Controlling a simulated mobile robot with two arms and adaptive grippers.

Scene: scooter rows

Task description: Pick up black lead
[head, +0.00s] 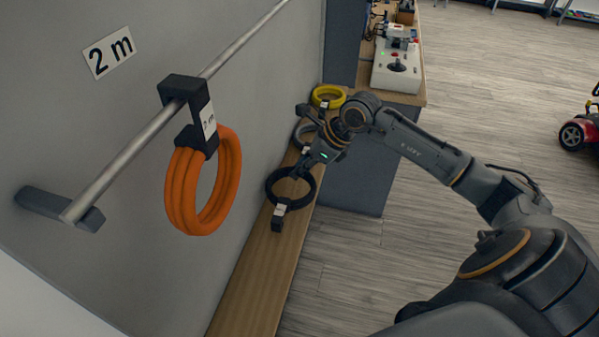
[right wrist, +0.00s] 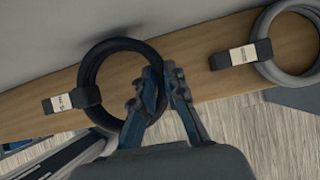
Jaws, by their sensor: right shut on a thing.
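The black lead (head: 270,187) is a coiled ring with a black clip and a white tag at the wooden shelf. It also shows in the right wrist view (right wrist: 84,75), left of centre. My right gripper (head: 309,168) is at the ring's far side in the head view. In the right wrist view its fingers (right wrist: 164,76) are closed on the ring's right side, partly hiding it. I cannot tell whether the ring rests on the shelf or is slightly above it. My left gripper is not in view.
A grey coil (right wrist: 290,74) and a yellow coil (head: 328,92) lie farther along the narrow shelf (head: 252,278). An orange coil (head: 184,190) hangs from a wall rail (head: 130,154) under a "2 m" sign. A workbench with a control box (head: 397,75) stands beyond.

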